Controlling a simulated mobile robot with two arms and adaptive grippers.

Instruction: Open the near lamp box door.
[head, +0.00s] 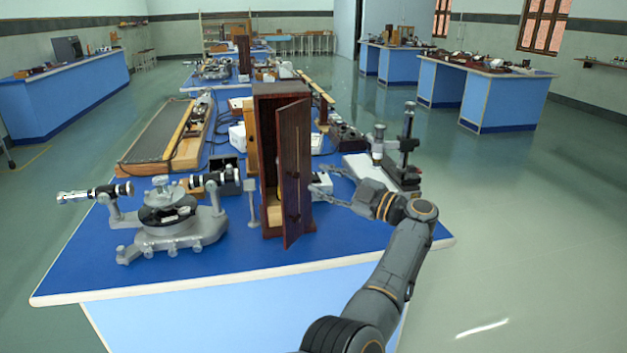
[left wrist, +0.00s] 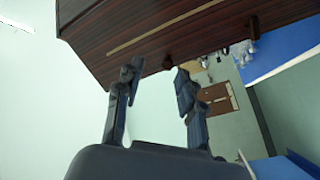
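The near lamp box (head: 268,140) is a tall dark-brown wooden cabinet standing on the blue bench. Its door (head: 293,165) stands partly open at the front, and part of the interior shows, with a pale yellowish thing low inside. My left gripper (head: 322,184) is just right of the door, with its fingers pointing toward it. In the left wrist view the fingers (left wrist: 157,84) are spread with nothing between them. My right gripper is not seen.
A grey spectrometer (head: 170,215) stands left of the box. A microscope-like stand (head: 405,150) is right of my gripper. A long wooden board apparatus (head: 155,135) and several other instruments lie farther back. The front strip of the blue bench (head: 130,275) is clear.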

